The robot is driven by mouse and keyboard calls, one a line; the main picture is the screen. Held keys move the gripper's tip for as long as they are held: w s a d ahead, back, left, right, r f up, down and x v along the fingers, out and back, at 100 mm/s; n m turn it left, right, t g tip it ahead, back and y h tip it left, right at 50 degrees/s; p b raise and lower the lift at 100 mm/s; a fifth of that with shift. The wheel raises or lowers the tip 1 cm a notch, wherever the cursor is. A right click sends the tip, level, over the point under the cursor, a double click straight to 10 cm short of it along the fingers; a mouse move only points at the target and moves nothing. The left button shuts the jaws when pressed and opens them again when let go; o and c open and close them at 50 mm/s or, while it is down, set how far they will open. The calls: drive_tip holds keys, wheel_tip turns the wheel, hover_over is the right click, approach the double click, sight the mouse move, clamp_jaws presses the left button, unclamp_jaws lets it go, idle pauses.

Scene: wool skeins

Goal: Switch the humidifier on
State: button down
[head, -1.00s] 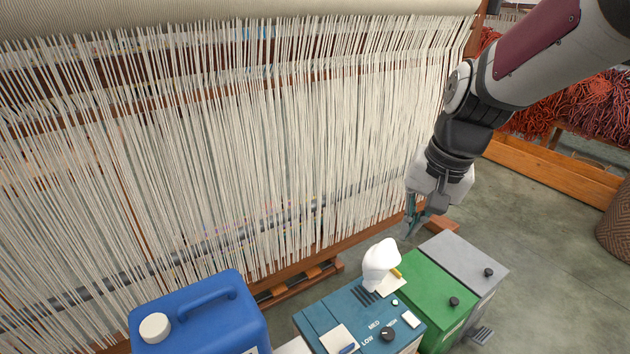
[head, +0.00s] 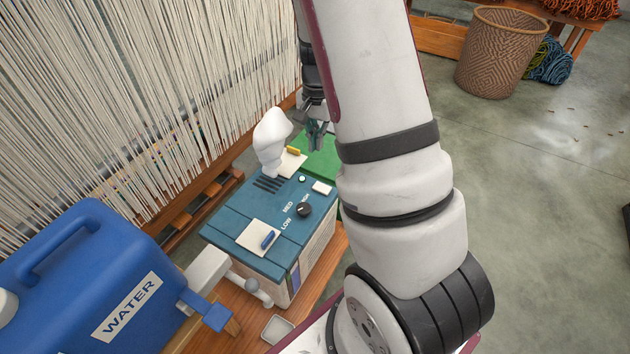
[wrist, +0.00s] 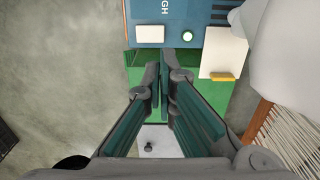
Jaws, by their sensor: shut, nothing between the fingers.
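The humidifier (head: 232,222) is a box with a teal top and a white spout (head: 271,138). Its top carries a black knob (head: 304,209) beside the words LOW and MED, a white rocker (head: 322,187), a small pale round button or lamp (head: 302,179), a yellow lever (head: 293,150) on a white plate and a blue lever (head: 268,239) on another. My gripper (head: 316,145) is shut and empty, above the green box by the humidifier's far end. In the wrist view my gripper's tips (wrist: 166,62) lie just short of the white rocker (wrist: 150,34) and the round button (wrist: 187,36).
A blue WATER can (head: 75,270) stands at the left, with a tap toward the humidifier. The loom's white threads (head: 130,90) rise behind. The green box (head: 322,158) adjoins the humidifier. A woven basket (head: 500,55) stands on open floor at the right.

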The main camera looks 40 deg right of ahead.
sight(317, 185)
idle(0.3)
wheel_tip(317, 185, down, 14)
drive_tip(key=b, duration=0.6)
drive_tip(key=shift+b, duration=0.3)
drive_tip(key=shift+p, duration=0.45)
drive_tip(key=shift+w+a+g+p, duration=0.1)
drive_tip(key=shift+g+p, duration=0.2)
drive_tip(key=shift+p, duration=0.15)
drive_tip(key=shift+f, duration=0.2)
drive_tip(key=shift+s+d+r, duration=0.3)
drive_tip(key=shift+s+r, duration=0.05)
drive_tip(key=shift+s, duration=0.35)
wheel_tip(317, 185, up, 14)
drive_tip(key=w+p, duration=0.2)
drive_tip(key=p, duration=0.5)
drive_tip(key=shift+a, duration=0.35)
